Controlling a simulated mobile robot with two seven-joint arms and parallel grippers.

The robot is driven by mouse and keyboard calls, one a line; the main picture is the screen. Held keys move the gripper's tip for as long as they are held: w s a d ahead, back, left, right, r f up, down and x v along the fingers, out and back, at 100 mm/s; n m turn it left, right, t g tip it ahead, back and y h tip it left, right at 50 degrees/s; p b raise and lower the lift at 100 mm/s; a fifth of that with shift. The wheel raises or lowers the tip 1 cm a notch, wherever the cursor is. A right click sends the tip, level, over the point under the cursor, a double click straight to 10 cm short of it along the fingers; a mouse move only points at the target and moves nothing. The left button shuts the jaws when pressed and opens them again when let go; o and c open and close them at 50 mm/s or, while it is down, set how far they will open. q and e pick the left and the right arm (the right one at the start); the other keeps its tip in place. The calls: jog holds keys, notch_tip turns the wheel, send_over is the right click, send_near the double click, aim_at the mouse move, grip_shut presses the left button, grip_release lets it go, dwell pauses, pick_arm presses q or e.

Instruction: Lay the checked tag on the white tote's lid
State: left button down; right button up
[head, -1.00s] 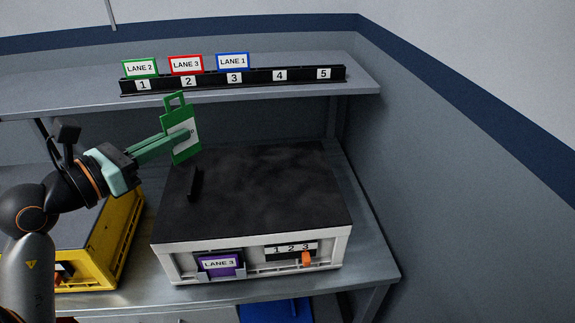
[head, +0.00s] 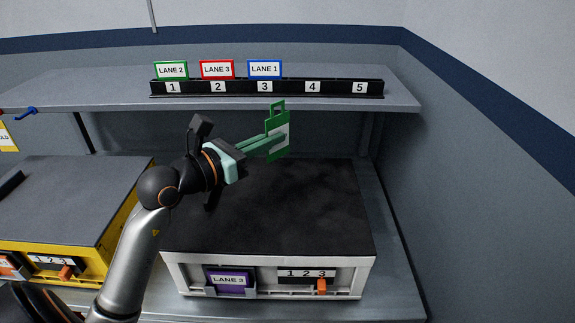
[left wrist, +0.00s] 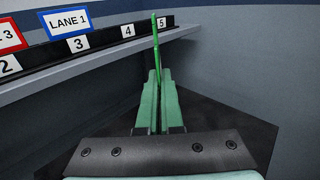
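My left gripper (head: 268,145) is shut on a green tag (head: 279,122) with a white label face. It holds the tag upright above the back part of the white tote's black lid (head: 300,210). In the left wrist view the tag (left wrist: 156,50) shows edge-on between the fingers (left wrist: 160,105), so any check marks on its face cannot be made out. The white tote (head: 366,276) stands on the lower shelf, with a purple LANE 3 card (head: 230,281) and an orange slider (head: 321,286) on its front. My right gripper is not in view.
An upper shelf (head: 400,101) runs behind, bearing a black numbered rail (head: 340,88) with green, red and blue lane cards in slots 1 to 3. A yellow tote (head: 110,250) with a dark lid stands left. A grey wall closes the right side. Most of the white tote's lid is clear.

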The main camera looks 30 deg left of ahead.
pick_arm(q)
jog(key=w+f, duration=0.1)
jog(key=f, duration=0.1)
jog(key=w+d+f, duration=0.1)
jog(key=f, duration=0.2)
jog(key=w+f, duration=0.1)
jog(key=f, duration=0.1)
jog(key=shift+w+d+f, duration=0.25)
jog(key=shift+w+f, duration=0.1)
jog(key=shift+w, duration=0.05)
jog(key=shift+f, duration=0.3)
jog(key=shift+f, duration=0.1)
